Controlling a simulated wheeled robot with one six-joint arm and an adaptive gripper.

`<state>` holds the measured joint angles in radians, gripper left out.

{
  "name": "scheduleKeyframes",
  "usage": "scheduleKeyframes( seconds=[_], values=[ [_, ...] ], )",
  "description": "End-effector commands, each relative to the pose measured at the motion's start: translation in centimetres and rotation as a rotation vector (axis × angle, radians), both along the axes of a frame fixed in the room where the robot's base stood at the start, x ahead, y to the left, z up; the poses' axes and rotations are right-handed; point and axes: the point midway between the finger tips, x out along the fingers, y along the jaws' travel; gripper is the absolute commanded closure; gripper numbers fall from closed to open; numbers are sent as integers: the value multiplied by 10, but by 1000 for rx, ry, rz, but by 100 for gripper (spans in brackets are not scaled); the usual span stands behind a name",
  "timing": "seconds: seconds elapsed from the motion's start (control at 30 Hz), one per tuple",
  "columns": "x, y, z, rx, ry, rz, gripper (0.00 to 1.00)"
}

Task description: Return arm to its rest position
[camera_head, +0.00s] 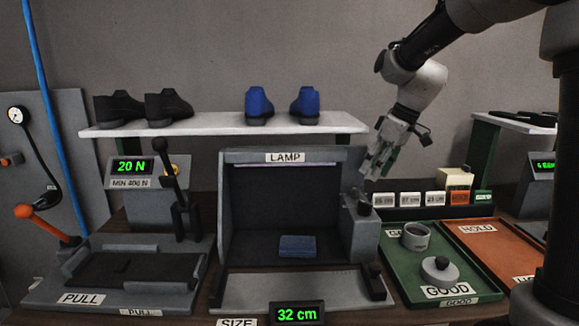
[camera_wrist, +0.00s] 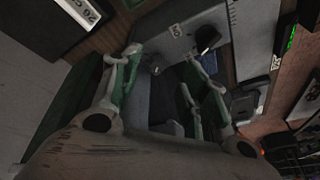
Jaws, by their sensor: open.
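My gripper (camera_head: 378,162) hangs from my arm at the upper right of the head view, with its fingers pointing down. It is open and empty, in the air just right of the shelf end and above the lamp box's control knobs. In the wrist view my gripper (camera_wrist: 160,85) shows its green-padded fingers spread apart, with nothing between them. The lamp box (camera_head: 285,157) stands in the middle with a blue block (camera_head: 297,246) inside it.
A white shelf (camera_head: 220,130) with black shoes (camera_head: 145,106) and blue shoes (camera_head: 282,103) runs behind. A pull tester (camera_head: 125,270) stands left. A green GOOD tray (camera_head: 400,272) holds a grey cup and a knobbed weight. An orange HOLD tray (camera_head: 497,262) lies right of it.

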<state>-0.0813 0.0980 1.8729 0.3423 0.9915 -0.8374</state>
Motion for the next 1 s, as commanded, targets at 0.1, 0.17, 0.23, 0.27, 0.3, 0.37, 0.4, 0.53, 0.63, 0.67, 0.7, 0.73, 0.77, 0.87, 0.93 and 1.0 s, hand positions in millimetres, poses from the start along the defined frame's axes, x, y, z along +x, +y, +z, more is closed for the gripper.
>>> scheduleKeyframes(
  seconds=[0.1,0.17,0.23,0.27,0.3,0.37,0.4,0.53,0.63,0.67,0.7,0.73,0.77,0.87,0.93,1.0],
  values=[
    [-35,-16,-17,-25,102,-178,56],
    [-60,-27,-18,-44,135,-277,56],
    [-88,-39,-17,-62,156,-382,56],
    [-99,-44,-16,-68,160,-423,56],
    [-115,-51,-15,-77,163,-474,56],
    [-140,-61,-13,-88,162,-547,56],
    [-157,-68,-12,-95,157,-593,56],
    [-212,-89,-10,-110,116,-714,56],
    [-246,-100,-11,-114,67,-753,56],
    [-254,-102,-11,-114,51,-755,56],
    [-262,-105,-10,-114,29,-756,56],
    [-268,-106,-10,-111,15,-759,56],
    [-272,-107,-8,-107,0,-761,56],
    [-278,-108,-1,-87,-44,-770,56],
    [-279,-109,4,-79,-65,-774,56],
    [-280,-109,6,-75,-72,-776,56]
  ],
)
